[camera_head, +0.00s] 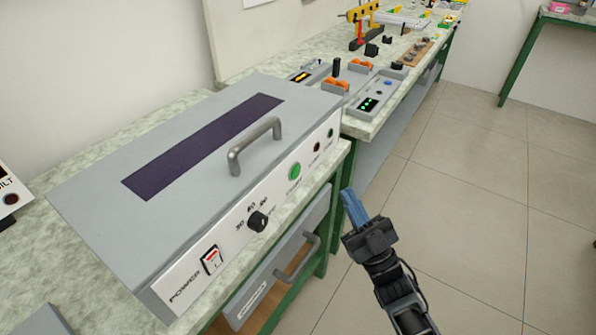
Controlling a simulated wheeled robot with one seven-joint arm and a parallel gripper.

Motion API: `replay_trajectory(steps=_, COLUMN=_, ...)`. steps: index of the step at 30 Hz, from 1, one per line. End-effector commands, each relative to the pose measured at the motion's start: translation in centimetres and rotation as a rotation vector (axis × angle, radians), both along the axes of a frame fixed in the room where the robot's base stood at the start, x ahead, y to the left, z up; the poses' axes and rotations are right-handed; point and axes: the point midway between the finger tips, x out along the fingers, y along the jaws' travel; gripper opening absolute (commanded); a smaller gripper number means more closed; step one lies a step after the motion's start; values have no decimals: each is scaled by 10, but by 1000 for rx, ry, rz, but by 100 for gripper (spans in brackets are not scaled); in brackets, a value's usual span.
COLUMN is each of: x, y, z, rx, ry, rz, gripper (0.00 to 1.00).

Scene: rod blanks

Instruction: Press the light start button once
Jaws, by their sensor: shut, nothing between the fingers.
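A grey box-shaped machine (130,235) with a dark window in its lid stands on the bench. Its white front panel carries a round green button (295,171), the lightest of its round controls; the label under it is too small to read. Left of the button is a black knob (258,221) with numbers around it, and further left a red and white rocker switch (212,260) marked POWER. My gripper (351,203) is shut and empty, with blue fingers pointing up. It appears in front of the panel, to the right of and below the green button, apart from it.
A grey handle (255,145) stands up from the machine's lid. Below the bench top is a drawer (285,270) with a protruding handle. Small dark round parts (317,147) sit right of the button. A second bench with devices continues behind. The tiled floor at right is clear.

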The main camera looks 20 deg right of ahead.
Motion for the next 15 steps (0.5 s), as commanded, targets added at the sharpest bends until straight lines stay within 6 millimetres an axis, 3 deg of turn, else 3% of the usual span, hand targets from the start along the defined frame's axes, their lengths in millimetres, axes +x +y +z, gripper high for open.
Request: replay_trajectory(steps=15, x=51, y=38, z=-3, rx=0, ry=-2, rz=2, gripper=0)
